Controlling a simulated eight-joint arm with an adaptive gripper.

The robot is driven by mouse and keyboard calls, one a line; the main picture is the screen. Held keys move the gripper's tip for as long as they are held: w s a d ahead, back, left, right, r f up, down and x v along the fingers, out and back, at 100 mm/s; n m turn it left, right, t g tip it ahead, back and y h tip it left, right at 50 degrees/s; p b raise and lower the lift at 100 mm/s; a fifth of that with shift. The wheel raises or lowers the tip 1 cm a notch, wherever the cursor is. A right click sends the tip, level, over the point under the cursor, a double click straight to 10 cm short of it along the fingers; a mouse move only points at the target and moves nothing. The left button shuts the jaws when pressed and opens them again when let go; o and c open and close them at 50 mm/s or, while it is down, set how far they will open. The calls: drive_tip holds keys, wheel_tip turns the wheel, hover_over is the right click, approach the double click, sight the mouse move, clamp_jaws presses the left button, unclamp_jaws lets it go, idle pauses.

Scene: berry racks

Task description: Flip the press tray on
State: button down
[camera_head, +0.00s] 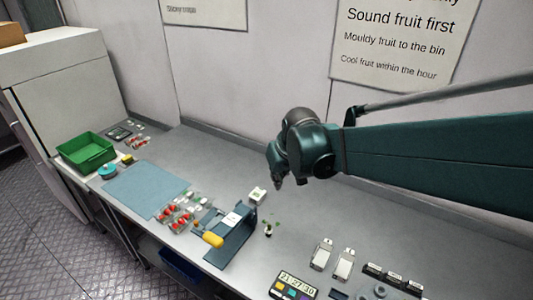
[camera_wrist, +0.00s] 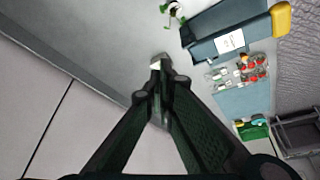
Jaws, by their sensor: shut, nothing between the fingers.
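The press tray appears to be the blue-grey device (camera_head: 237,241) with a yellow handle (camera_head: 213,239) and a white label, near the middle of the bench in the head view. It shows at the top right of the wrist view (camera_wrist: 207,48), its yellow handle (camera_wrist: 281,19) at the outer end. I cannot make out a switch on it. A small white block (camera_head: 257,196) stands just behind it; in the wrist view a pale block lies beyond my fingertips, partly hidden. My gripper (camera_head: 278,184) is shut and empty, above the bench, behind and right of the device.
A small plant-like item (camera_head: 268,229) stands right of the device. Red-berry punnets (camera_head: 181,213) and a blue mat (camera_head: 146,190) lie to the left, with a green crate (camera_head: 87,152) beyond. A clock display (camera_head: 294,285) and white devices (camera_head: 322,254) sit in front right.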

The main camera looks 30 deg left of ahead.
drive_tip(key=s+a+f+n+g+p, duration=0.1)
drive_tip(key=s+a+f, duration=0.15)
drive_tip(key=a, duration=0.45)
drive_tip(key=s+a+f+n, duration=0.1)
drive_tip(key=s+a+f, duration=0.15)
drive_tip(key=a, duration=0.45)
drive_tip(key=n+g+p, duration=0.1)
drive_tip(key=n, duration=0.2)
approach(191, 216)
wheel_tip(191, 216, up, 3)
drive_tip(key=shift+w+d, duration=0.15)
drive_tip(key=shift+d, duration=0.05)
drive_tip(key=shift+f, duration=0.25)
drive_tip(key=shift+p+x, duration=0.35)
drive_tip(key=shift+x, duration=4.45)
drive_tip(key=shift+d, duration=0.15)
drive_tip(key=d+b, duration=0.2)
drive_tip(key=d, duration=0.7)
drive_tip(key=shift+d, duration=0.3)
